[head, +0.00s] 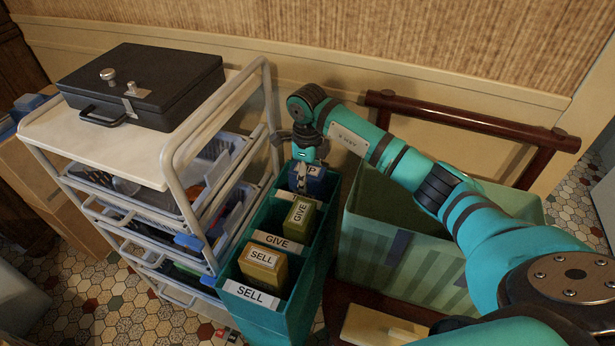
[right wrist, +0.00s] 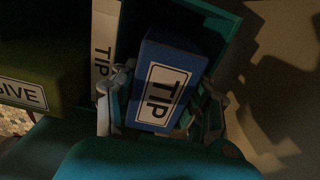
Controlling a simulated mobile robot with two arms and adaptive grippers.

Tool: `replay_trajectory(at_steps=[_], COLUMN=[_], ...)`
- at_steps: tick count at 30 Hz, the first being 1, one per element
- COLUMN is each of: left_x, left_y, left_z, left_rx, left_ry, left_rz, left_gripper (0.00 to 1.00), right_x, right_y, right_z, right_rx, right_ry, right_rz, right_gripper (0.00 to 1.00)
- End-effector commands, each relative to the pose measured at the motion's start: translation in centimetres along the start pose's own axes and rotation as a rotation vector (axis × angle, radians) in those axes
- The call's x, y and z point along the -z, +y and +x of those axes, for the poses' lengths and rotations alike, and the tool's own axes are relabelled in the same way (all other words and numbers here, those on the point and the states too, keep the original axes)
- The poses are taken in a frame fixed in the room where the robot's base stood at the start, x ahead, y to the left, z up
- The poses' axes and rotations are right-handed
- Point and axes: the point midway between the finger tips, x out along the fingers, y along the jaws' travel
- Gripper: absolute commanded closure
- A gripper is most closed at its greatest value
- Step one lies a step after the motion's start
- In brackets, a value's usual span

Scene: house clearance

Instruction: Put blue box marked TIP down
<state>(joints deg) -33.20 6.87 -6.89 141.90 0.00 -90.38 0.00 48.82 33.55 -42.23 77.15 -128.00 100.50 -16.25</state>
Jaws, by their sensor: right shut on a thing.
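The blue box marked TIP (head: 312,180) is in the far compartment of the teal divided bin, mostly hidden by my gripper in the head view. In the right wrist view the blue box (right wrist: 165,82) sits between the fingers with its TIP label facing the camera. My right gripper (head: 304,172) points down into that compartment and is shut on the box. A white TIP label (right wrist: 104,45) is on the divider beside it. I cannot tell whether the box touches the compartment floor. My left gripper is not in view.
The teal bin (head: 318,262) also holds a green GIVE box (head: 299,220) and a yellow SELL box (head: 264,268) in the nearer compartments. A white trolley (head: 95,142) with a black cash box (head: 140,85) stands left. A green striped crate (head: 400,245) stands right.

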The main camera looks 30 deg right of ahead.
Motion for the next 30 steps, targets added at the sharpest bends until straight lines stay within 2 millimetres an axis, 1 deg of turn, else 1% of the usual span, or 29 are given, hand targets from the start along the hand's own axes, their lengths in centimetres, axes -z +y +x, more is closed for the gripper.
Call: replay_trajectory(at_steps=[4,8,9,11,18,22,23,26,30], left_x=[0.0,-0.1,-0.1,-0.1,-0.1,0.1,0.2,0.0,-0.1], left_y=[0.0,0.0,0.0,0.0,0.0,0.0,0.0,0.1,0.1], left_z=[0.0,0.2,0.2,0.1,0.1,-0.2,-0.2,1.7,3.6], left_rx=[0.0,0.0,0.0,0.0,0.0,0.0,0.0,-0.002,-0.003], left_ry=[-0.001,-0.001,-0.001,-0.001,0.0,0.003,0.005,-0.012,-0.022], left_rz=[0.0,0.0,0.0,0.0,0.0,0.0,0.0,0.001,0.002], left_gripper=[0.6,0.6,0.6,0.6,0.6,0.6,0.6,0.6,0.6], right_x=[0.0,0.0,0.0,0.0,0.0,0.0,0.0,0.0,0.0], right_y=[0.0,0.0,0.0,0.0,0.0,0.0,-0.1,-0.1,-0.1], right_z=[-0.1,0.3,0.3,0.2,0.2,-0.6,-0.9,-2.8,-5.9], right_rx=[0.0,0.001,0.0,0.0,0.0,0.001,0.001,0.003,0.003], right_ry=[-0.001,0.0,0.001,0.001,0.001,-0.001,-0.001,-0.002,-0.002], right_rz=[0.0,0.0,0.0,0.0,0.0,0.0,0.0,0.0,0.0], right_gripper=[1.0,1.0,0.53,0.45,0.45,0.45,0.45,0.45,0.45])
